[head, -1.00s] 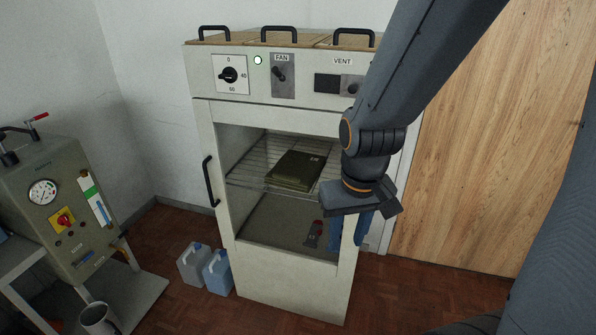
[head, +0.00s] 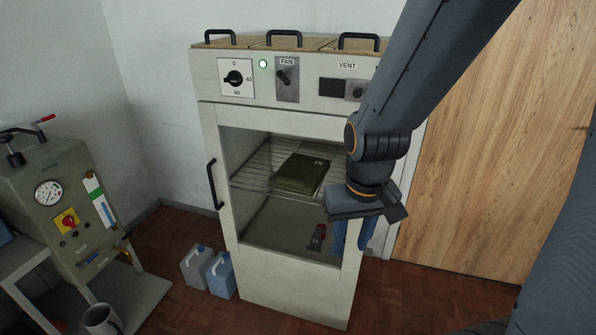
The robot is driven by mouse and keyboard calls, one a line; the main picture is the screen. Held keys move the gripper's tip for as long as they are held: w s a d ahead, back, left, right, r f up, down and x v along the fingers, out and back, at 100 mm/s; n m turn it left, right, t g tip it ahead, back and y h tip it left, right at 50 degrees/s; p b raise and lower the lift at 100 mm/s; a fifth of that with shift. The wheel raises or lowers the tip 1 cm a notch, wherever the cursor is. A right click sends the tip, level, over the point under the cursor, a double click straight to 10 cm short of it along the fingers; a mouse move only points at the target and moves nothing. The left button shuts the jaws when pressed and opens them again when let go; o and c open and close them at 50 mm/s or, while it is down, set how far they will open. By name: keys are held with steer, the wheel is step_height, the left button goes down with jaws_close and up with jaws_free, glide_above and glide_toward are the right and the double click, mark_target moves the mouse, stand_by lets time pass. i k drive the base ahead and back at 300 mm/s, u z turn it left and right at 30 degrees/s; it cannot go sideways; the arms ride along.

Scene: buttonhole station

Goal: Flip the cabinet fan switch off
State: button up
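The cabinet (head: 294,288) is a cream upright unit with a control panel across its top front. The FAN switch (head: 284,77) is a dark lever on a grey plate under the FAN label, tilted up and slightly left. A small lamp (head: 263,63) left of it glows pale green. My gripper (head: 353,240) hangs in front of the cabinet's lower right side, well below and right of the switch. Its two blue fingers point down and stand apart with nothing between them.
A dial (head: 234,78) sits left of the switch, and the VENT control (head: 356,90) sits right of it, close to my arm. Handles stand on the cabinet top. A door handle (head: 214,184) sticks out at left. Jugs (head: 220,275) stand on the floor.

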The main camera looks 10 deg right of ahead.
mark_target(281, 74)
steer(key=u, duration=0.55)
steer(key=k, duration=1.3)
steer(key=i, duration=0.45)
steer(key=z, duration=0.65)
steer(key=i, duration=1.25)
steer(key=u, duration=0.65)
